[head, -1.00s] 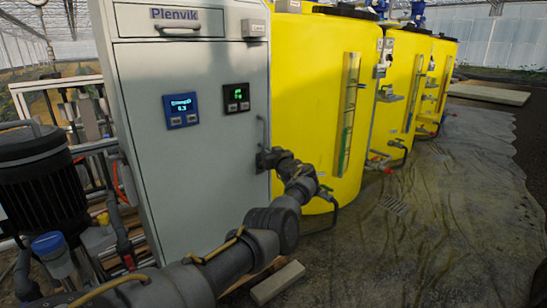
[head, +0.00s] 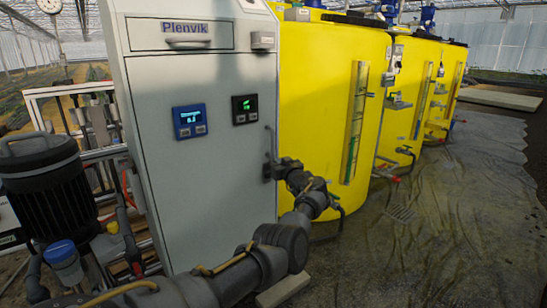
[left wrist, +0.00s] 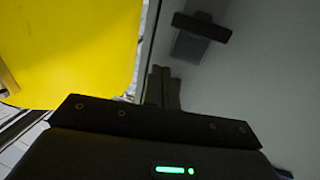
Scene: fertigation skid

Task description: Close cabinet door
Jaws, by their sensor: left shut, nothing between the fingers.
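The grey cabinet door (head: 205,185) carries a blue display and a black display and fills the left middle of the head view. Its upright handle (head: 271,143) is at the right edge. My left gripper (head: 270,170) is shut and empty, just below the handle at the door's right edge. In the left wrist view, the shut fingers (left wrist: 162,85) point along the grey door (left wrist: 255,85), and a dark handle (left wrist: 203,27) shows beyond them. I cannot tell whether the fingers touch the door, or whether it is fully closed. My right gripper is not in view.
Several yellow tanks (head: 315,115) stand right of the cabinet. A black motor (head: 48,185) and pipes stand to the left. A pale block (head: 283,291) lies on the floor near my left arm. The wet floor (head: 440,235) at right is mostly open.

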